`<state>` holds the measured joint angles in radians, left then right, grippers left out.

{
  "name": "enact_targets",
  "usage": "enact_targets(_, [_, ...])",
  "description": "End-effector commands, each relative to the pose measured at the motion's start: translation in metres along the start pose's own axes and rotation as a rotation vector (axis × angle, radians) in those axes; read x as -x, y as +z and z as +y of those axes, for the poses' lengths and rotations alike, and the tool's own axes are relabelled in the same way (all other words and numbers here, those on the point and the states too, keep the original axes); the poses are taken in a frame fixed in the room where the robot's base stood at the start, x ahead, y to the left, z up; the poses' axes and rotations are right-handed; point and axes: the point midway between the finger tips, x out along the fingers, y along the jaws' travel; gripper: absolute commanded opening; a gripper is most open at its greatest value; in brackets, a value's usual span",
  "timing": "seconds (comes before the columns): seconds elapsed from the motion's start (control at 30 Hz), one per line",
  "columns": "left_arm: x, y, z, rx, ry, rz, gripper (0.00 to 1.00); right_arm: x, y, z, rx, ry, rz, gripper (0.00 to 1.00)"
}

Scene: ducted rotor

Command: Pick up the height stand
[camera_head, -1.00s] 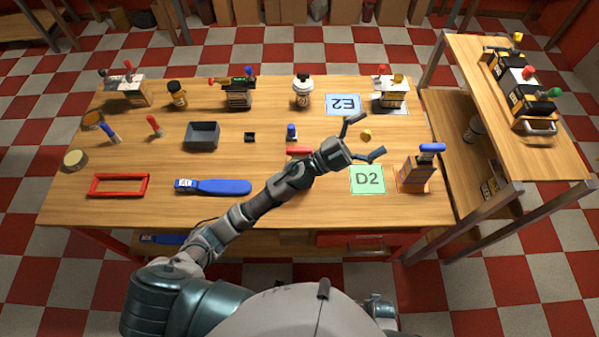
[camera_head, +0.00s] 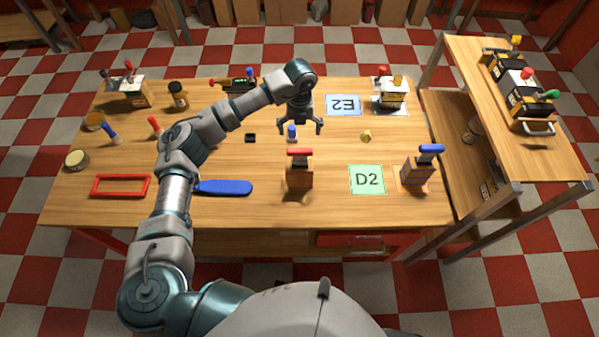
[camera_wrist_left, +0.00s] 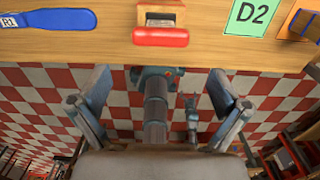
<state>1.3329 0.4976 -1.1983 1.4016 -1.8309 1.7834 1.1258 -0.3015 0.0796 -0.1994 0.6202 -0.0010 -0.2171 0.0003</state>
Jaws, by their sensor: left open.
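No label marks a height stand, so I cannot tell for sure which thing it is. A brown block with a red bar handle (camera_head: 300,170) stands upright near the table's front middle; the red handle also shows in the left wrist view (camera_wrist_left: 160,37). A similar block with a blue handle (camera_head: 417,170) stands on an orange-edged mat at the right. My left gripper (camera_head: 300,126) points down, open and empty, behind the red-handled block and apart from it. Its spread fingers show in the left wrist view (camera_wrist_left: 158,92). My right gripper is not seen.
A green D2 card (camera_head: 367,180) lies between the two blocks. A blue E2 card (camera_head: 343,105) lies behind. A red frame (camera_head: 121,186) and blue paddle (camera_head: 225,188) lie front left.

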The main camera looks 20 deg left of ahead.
Motion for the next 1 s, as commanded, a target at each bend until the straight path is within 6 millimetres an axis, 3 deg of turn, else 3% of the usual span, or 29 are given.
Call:
enact_targets(0.1, [-0.028,-0.002,0.000,-0.001,0.001,0.005,1.00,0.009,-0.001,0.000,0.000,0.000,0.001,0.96])
enact_targets(0.3, [-0.064,-0.001,-0.001,-0.002,-0.002,0.002,1.00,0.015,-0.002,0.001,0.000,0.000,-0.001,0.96])
enact_targets(0.53, [-0.083,-0.002,0.000,-0.002,-0.002,0.004,1.00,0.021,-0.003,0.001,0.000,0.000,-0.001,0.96])
enact_targets(0.8, [-0.122,-0.001,0.000,-0.003,-0.003,0.003,1.00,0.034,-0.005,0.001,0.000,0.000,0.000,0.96])
enact_targets(1.0, [-0.127,0.000,0.000,-0.003,-0.005,0.000,1.00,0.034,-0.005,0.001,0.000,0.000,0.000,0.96])
